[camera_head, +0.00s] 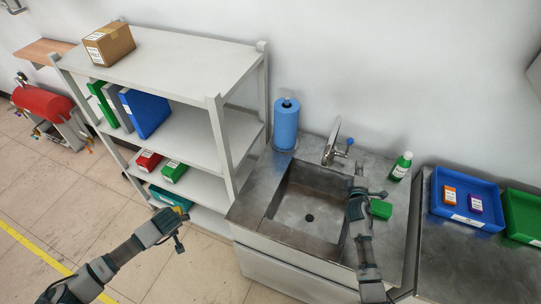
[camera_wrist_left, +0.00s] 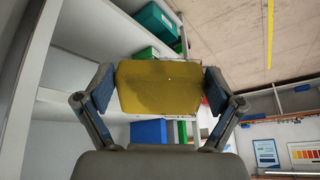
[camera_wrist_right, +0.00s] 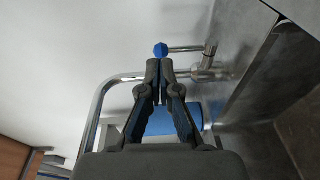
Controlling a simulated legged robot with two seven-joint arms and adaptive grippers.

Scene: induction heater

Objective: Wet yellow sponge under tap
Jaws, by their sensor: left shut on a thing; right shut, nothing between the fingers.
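The yellow sponge (camera_wrist_left: 158,88) is clamped between the fingers of my left gripper (camera_wrist_left: 160,92). In the head view this gripper (camera_head: 180,219) is left of the sink, in front of the shelf, and only a bit of yellow shows at its tip. The steel tap (camera_head: 332,142) stands behind the sink basin (camera_head: 290,206), with a blue-tipped lever (camera_head: 350,141) on its right. My right gripper (camera_head: 358,184) is shut and empty over the basin's right side. In the right wrist view, the lever's blue knob (camera_wrist_right: 161,49) appears just beyond the fingertips (camera_wrist_right: 160,68); contact cannot be told. No water stream is visible.
A green sponge-like block (camera_head: 381,209) and a green bottle (camera_head: 401,166) are right of the basin. A blue paper roll (camera_head: 286,123) stands behind left. The grey shelf (camera_head: 186,62) borders the sink's left. A blue tray (camera_head: 447,212) sits far right.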

